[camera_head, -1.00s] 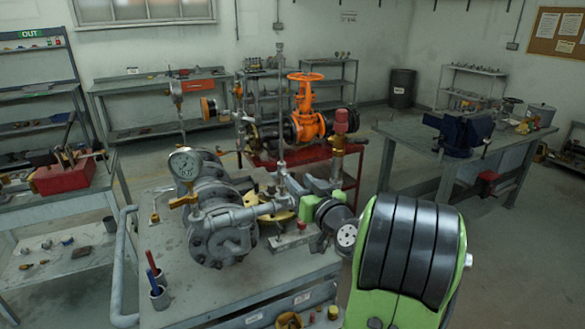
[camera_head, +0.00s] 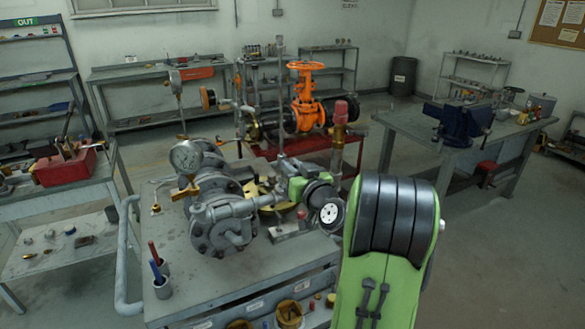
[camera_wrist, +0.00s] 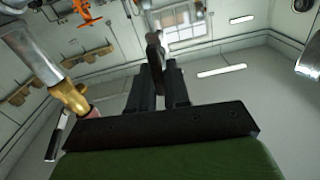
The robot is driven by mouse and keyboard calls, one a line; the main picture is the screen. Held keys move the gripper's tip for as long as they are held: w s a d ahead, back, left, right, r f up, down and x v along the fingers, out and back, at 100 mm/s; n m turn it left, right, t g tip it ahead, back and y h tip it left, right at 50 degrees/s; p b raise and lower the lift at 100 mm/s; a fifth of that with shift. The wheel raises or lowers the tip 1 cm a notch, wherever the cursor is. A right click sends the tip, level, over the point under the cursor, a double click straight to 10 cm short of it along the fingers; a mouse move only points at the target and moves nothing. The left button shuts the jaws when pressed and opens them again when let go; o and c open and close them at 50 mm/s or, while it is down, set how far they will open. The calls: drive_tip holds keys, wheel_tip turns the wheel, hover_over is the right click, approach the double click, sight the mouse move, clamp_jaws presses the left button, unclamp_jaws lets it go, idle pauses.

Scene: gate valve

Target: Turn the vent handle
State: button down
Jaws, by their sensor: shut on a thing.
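My gripper (camera_wrist: 161,80) shows in the wrist view with its two black fingers upright in the middle. It is shut on a narrow grey-brown handle (camera_wrist: 154,46) that stands up between and above the fingers. I take this to be the vent handle; its lower part is hidden by the fingers. In the head view my green and grey wrist reaches in over the middle of the pipe assembly (camera_head: 226,222), behind the flanges. The fingers and the handle are too small and covered to make out there.
A pressure gauge (camera_head: 186,157) stands at the left of the assembly. A brass relief valve with a red cap (camera_head: 341,112) rises close to the right of my wrist; its brass part (camera_wrist: 72,97) shows left of the fingers. An orange valve (camera_head: 305,95) stands behind.

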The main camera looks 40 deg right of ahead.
drive_tip(key=m, duration=0.2)
drive_tip(key=m+b, duration=0.1)
drive_tip(key=m, duration=0.1)
drive_tip(key=shift+d+f+m, duration=0.15)
drive_tip(key=shift+d+m, duration=0.05)
drive_tip(key=shift+m, duration=0.1)
drive_tip(key=m, duration=0.8)
drive_tip(key=f+m+p, duration=0.1)
drive_tip(key=m, duration=0.3)
drive_tip(key=shift+s+d, duration=0.15)
drive_tip(key=shift+d, duration=0.25)
drive_tip(key=shift+f+m, duration=0.1)
drive_tip(key=shift+m, duration=0.2)
drive_tip(key=c, duration=1.2)
unclamp_jaws()
